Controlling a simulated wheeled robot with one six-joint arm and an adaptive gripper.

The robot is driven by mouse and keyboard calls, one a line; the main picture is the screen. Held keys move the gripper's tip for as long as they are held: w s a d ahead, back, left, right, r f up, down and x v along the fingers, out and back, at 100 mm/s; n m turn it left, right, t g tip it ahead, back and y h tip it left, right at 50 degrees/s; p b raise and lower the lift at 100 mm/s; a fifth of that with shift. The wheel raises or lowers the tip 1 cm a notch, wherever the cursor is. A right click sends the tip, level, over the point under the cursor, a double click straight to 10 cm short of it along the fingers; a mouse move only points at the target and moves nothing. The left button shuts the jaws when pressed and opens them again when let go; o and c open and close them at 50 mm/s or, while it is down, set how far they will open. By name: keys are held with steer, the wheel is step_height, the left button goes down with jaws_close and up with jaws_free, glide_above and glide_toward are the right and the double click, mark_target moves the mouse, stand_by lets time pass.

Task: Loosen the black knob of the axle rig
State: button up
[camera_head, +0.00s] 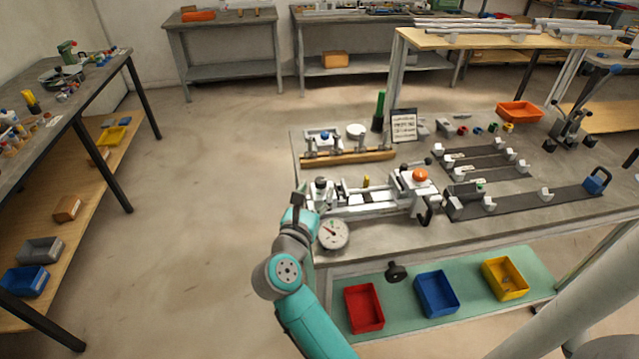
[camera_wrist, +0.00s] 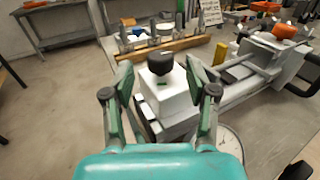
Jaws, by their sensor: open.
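The axle rig (camera_head: 375,197) is a long white fixture on the grey workbench. Its black knob (camera_wrist: 160,63) sits upright on a white block (camera_wrist: 166,95) at the rig's left end. The knob also shows small in the head view (camera_head: 320,182), just beside my gripper. My gripper (camera_wrist: 160,76) is open and empty. In the wrist view its two green-padded fingers stand left and right of the white block, with the knob between and beyond their tips. I see no contact with the knob, though the exact gap is hard to judge.
An orange knob (camera_head: 420,175) tops the rig's right end. A round dial gauge (camera_head: 333,234) sits at the bench's front left edge. A wooden rail (camera_head: 350,157) with clamps lies behind the rig. Red, blue and yellow bins stand on the lower shelf.

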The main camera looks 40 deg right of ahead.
steer(key=v, duration=0.7)
steer(key=shift+a, duration=0.25)
steer(key=shift+s, duration=0.1)
steer(key=s+a+n+t+y, duration=0.1)
steer(key=s+a+n+t, duration=0.1)
steer(key=s+n+t, duration=0.7)
steer(key=s+a+n+t+y, duration=0.1)
steer(key=s+a+n+t, duration=0.1)
steer(key=s+n, duration=0.8)
steer(key=s+a+f+n+g+y, duration=0.1)
steer(key=s+a+f+n+y, duration=0.2)
steer(key=n, duration=0.6)
steer(key=s+a+f+n+g+y, duration=0.2)
steer(key=s+n+y, duration=0.4)
steer(key=n, duration=0.4)
steer(key=s+a+f+n+g+y, duration=0.2)
steer(key=s+a+f+n+y, duration=0.2)
steer(key=n, duration=0.6)
steer(key=shift+s+a+f+y, duration=0.2)
steer(key=shift+s+f+y, duration=0.2)
steer(key=shift+s+f, duration=0.5)
steer(key=shift+s+r, duration=0.15)
steer(key=shift+r, duration=0.05)
